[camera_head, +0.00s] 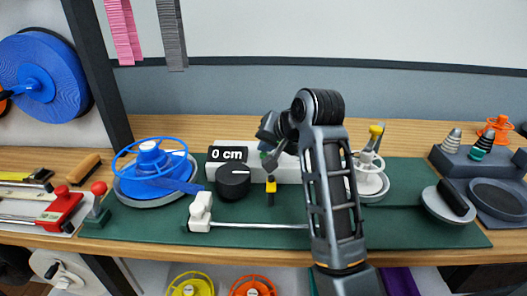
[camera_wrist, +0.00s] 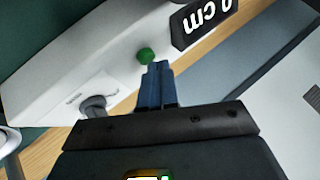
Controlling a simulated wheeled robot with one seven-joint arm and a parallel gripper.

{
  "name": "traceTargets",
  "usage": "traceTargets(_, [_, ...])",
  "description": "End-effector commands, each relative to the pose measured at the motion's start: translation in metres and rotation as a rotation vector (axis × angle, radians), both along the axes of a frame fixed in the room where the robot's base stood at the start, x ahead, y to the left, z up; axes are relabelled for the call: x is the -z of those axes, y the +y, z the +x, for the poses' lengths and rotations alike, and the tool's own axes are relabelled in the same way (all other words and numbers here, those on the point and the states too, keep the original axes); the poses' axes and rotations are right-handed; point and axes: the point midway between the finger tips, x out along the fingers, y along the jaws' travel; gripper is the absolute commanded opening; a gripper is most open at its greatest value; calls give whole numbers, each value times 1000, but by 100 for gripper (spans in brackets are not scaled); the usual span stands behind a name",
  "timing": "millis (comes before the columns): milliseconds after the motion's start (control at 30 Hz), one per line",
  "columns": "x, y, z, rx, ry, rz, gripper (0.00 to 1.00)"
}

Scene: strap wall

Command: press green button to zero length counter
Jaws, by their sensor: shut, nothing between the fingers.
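The white counter box (camera_head: 287,172) stands on the green mat, and its black display (camera_head: 228,154) reads "0 cm". In the wrist view the display (camera_wrist: 205,20) is partly cut off at the top edge. The green button (camera_wrist: 146,56) sits on the white face of the box, to the side of the display. My gripper (camera_wrist: 157,66) is shut and empty, its blue-grey fingertips just below the button in the picture. Whether they touch it I cannot tell. In the head view my wrist and arm cover part of the box, and the fingertips are hard to make out.
A black knob (camera_head: 233,181) and a small yellow-topped part (camera_head: 270,188) stand in front of the box. A blue reel (camera_head: 152,165) is at left, and a white stand (camera_head: 371,178) is close right of my arm. A grey lever (camera_wrist: 95,105) sits near my fingers.

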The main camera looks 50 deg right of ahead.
Motion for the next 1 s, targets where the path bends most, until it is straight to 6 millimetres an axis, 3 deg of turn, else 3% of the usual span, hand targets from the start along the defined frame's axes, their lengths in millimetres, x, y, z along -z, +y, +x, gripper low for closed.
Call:
traceTargets(200, [-12, 0, 0, 0, 0, 0, 0])
traceTargets(633, [-14, 0, 0, 1, -1, -1, 0])
traceTargets(1000, [-45, 0, 0, 0, -1, 0, 0])
